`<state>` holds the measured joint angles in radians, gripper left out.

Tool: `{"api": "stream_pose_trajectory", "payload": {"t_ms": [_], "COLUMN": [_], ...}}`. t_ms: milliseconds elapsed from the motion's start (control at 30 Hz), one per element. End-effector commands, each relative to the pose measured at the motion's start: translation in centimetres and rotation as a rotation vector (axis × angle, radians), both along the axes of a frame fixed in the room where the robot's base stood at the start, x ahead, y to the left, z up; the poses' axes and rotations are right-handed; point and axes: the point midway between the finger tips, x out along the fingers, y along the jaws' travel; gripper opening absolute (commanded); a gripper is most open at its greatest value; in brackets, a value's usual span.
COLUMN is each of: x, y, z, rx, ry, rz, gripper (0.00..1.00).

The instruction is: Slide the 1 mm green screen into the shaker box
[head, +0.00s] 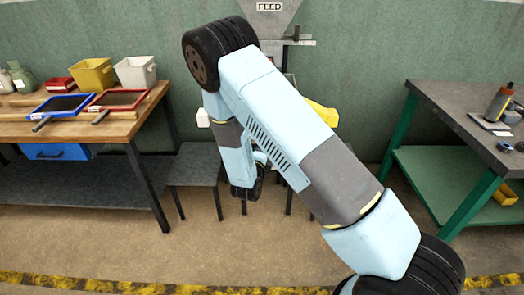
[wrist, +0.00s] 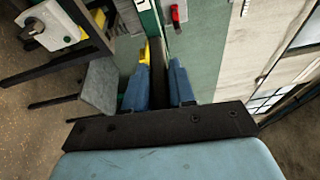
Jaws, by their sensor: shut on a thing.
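My gripper (wrist: 158,85) shows in the wrist view, with its two blue fingers on either side of a narrow dark bar (wrist: 157,68). The bar looks like the handle of the green screen, and a dark green strip (wrist: 149,18) shows beyond its far end. The screen's mesh and size mark cannot be made out. In the head view my arm hides my gripper and most of the machine below the FEED hopper (head: 270,14). A yellow part (head: 322,114) shows behind my arm. The shaker box's slot cannot be seen.
On the left wooden bench (head: 140,98) lie a blue-framed screen (head: 45,111) and a red-framed screen (head: 136,105), near a yellow bin (head: 93,75) and a white bin (head: 136,72). A grey-topped bench (head: 440,95) stands right. A white switch box (wrist: 62,18) is upper left in the wrist view.

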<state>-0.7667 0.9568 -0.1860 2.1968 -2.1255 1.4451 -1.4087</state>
Motion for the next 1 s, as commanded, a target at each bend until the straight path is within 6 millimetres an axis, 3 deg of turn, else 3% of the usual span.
{"api": "stream_pose_trajectory", "payload": {"t_ms": [1000], "x": [2.6], "y": [-0.2], "z": [0.1], "rx": [0.004], "ry": [-0.004], "rz": [-0.003], "gripper": [0.0]}}
